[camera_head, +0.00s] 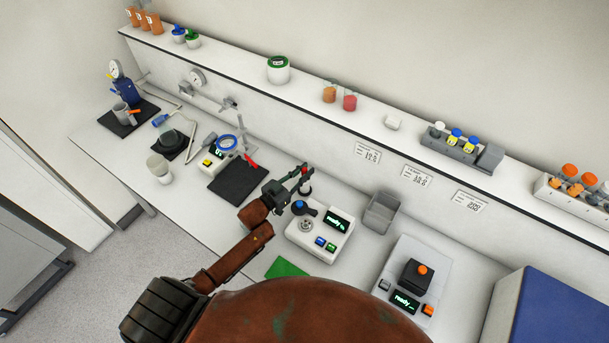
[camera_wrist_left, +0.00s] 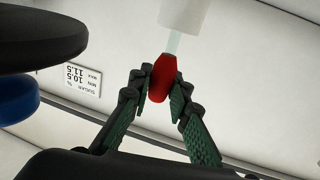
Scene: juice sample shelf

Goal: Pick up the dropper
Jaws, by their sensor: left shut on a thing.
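The dropper has a red bulb (camera_wrist_left: 162,80) and a clear, pale tube (camera_wrist_left: 174,43) in the left wrist view. My left gripper (camera_wrist_left: 160,88) is shut on the red bulb, with a green-padded finger on each side. The far end of the tube meets a pale cylinder (camera_wrist_left: 182,14) at the top edge of that view; whether the tip is inside it cannot be told. My right gripper is not in view.
A white instrument (camera_head: 318,236) reading "ready" stands close to my left gripper. A grey bin (camera_head: 381,212) and a second instrument (camera_head: 415,270) are to its right. A dark mat (camera_head: 238,184) lies to the left. A long shelf (camera_head: 300,92) with jars runs behind.

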